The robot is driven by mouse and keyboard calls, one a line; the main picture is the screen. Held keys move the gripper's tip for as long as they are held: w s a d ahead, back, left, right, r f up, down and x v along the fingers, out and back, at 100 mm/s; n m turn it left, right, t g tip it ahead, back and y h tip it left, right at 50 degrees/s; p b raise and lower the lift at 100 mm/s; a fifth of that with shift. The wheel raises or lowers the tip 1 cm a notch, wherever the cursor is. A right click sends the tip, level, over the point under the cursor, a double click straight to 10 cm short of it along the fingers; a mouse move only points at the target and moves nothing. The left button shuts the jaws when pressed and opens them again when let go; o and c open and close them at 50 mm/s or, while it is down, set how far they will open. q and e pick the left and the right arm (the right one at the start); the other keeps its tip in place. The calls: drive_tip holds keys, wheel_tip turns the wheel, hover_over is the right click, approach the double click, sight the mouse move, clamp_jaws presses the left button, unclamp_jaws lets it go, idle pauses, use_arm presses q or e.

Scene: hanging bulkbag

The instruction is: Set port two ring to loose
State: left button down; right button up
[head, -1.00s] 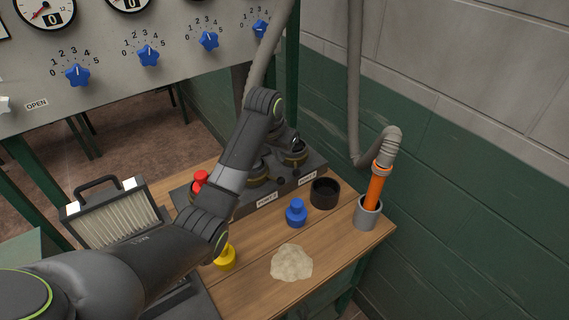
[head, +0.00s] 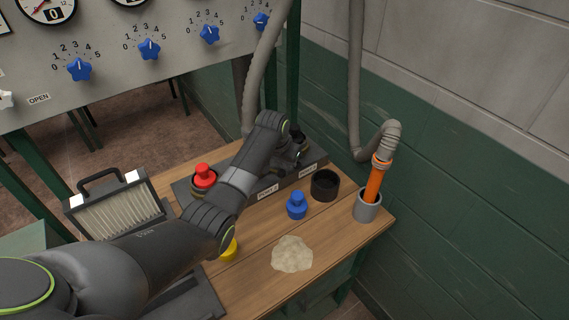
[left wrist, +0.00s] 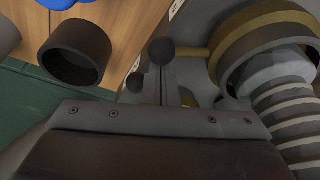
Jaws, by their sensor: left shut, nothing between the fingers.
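The port block (head: 325,160) is a dark bench fixture with white port labels (head: 268,192). My left arm hides its middle in the head view. The left wrist view shows a brass ring (left wrist: 222,45) around a ribbed grey hose (left wrist: 285,105). A brass lever (left wrist: 195,53) with a dark ball knob (left wrist: 161,51) sticks out from the ring toward the left. A second dark knob (left wrist: 135,82) is beside it. My left gripper (left wrist: 160,78) is shut and empty, its fingertips close to the ball knob; contact is unclear. The ring's port number is not readable here. My right gripper is out of view.
A red plug (head: 204,176) sits at the block's left end. A blue plug (head: 297,206), black cup (head: 325,185), yellow plug (head: 229,250) and pale powder patch (head: 292,254) are on the table. An orange-tipped hose (head: 374,182) stands in a grey holder at right.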

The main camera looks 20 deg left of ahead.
use_arm(q)
drive_tip(key=shift+w+f, duration=0.1)
drive_tip(key=shift+f, duration=0.15)
idle(0.3)
